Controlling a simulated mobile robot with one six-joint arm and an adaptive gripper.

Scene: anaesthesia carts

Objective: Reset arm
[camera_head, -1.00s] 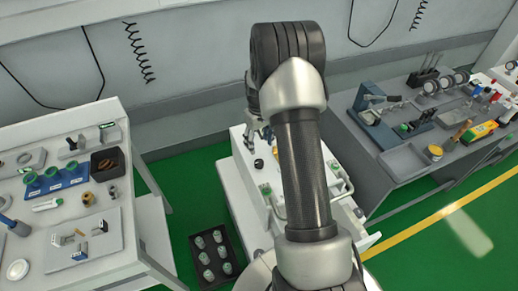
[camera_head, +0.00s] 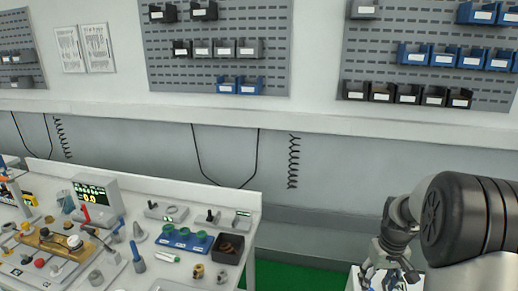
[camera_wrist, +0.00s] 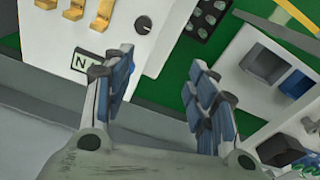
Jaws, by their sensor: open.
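My arm (camera_head: 480,215) shows at the lower right of the head view, cut off by the edge. My gripper (camera_head: 388,276) hangs below its wrist, over a white surface. In the wrist view my gripper (camera_wrist: 160,92) has its two blue-padded fingers spread apart, with nothing between them. Below the fingers lie green floor and the edge of a white cart (camera_wrist: 125,30). The cart carries gold-coloured hooks, a black knob and a label.
A white table (camera_head: 205,270) with many small parts stands at the lower left, including a monitor (camera_head: 97,196) and a dark box (camera_head: 229,248). Pegboards with bins (camera_head: 215,75) line the wall. A black tray (camera_wrist: 190,30) with round items lies on the floor.

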